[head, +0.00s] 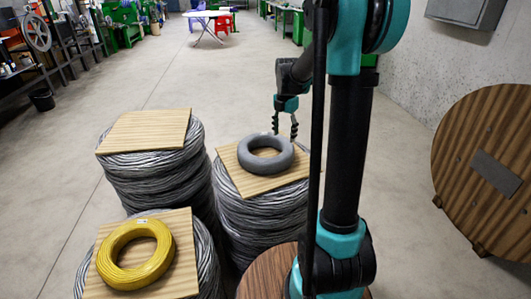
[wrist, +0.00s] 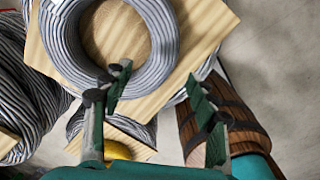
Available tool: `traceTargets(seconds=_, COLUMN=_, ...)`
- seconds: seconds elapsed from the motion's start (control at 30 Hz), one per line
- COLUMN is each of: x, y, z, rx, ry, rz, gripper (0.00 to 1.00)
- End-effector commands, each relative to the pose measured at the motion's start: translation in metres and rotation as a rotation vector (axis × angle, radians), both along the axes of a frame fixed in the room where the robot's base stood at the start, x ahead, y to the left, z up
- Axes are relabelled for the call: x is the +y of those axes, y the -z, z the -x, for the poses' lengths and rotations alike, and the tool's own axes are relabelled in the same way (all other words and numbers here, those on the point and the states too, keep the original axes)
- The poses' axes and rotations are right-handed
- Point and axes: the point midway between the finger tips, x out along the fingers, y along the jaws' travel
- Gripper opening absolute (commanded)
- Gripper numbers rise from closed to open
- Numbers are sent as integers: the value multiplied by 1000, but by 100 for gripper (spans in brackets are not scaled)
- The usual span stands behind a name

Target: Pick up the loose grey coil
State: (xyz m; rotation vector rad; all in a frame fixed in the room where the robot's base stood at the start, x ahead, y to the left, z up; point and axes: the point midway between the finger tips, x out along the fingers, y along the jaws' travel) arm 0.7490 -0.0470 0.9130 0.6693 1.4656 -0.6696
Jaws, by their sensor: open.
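The loose grey coil (head: 265,169) lies flat on a square wooden board (head: 248,187) on top of a tall grey cable stack. In the wrist view the coil (wrist: 165,45) fills the upper left, with bare board (wrist: 207,28) around it. My gripper (head: 285,125) is above the coil's far right edge in the head view, fingers pointing down. In the wrist view the gripper (wrist: 160,92) is open and empty; its left finger overlaps the coil's near rim and its right finger lies beyond the board's edge. I cannot tell the height gap.
A yellow coil (head: 106,268) lies on a board on the near left stack. Another board-topped stack (head: 145,132) stands behind it, its board bare. A large wooden reel (head: 465,145) leans at the right wall. Open floor (head: 210,75) lies behind the stacks.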

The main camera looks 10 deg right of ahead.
Motion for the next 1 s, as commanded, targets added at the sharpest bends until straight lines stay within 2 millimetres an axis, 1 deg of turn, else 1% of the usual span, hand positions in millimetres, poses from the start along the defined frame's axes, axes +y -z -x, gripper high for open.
traceTargets(seconds=0.03, x=0, y=11, z=0, rx=0, ry=0, rz=0, gripper=59)
traceTargets(seconds=0.1, x=0, y=24, z=0, rx=0, ry=1, rz=0, gripper=59)
traceTargets(seconds=0.23, x=0, y=44, z=0, rx=0, ry=1, rz=0, gripper=59)
traceTargets(seconds=0.3, x=0, y=51, z=0, rx=0, ry=1, rz=0, gripper=59)
traceTargets(seconds=0.5, x=0, y=62, z=1, rx=0, ry=1, rz=0, gripper=59)
traceTargets(seconds=0.8, x=1, y=102, z=5, rx=0, ry=2, rz=0, gripper=59)
traceTargets(seconds=0.9, x=1, y=107, z=5, rx=0, ry=2, rz=0, gripper=59)
traceTargets(seconds=1.0, x=1, y=109, z=5, rx=0, ry=2, rz=0, gripper=59)
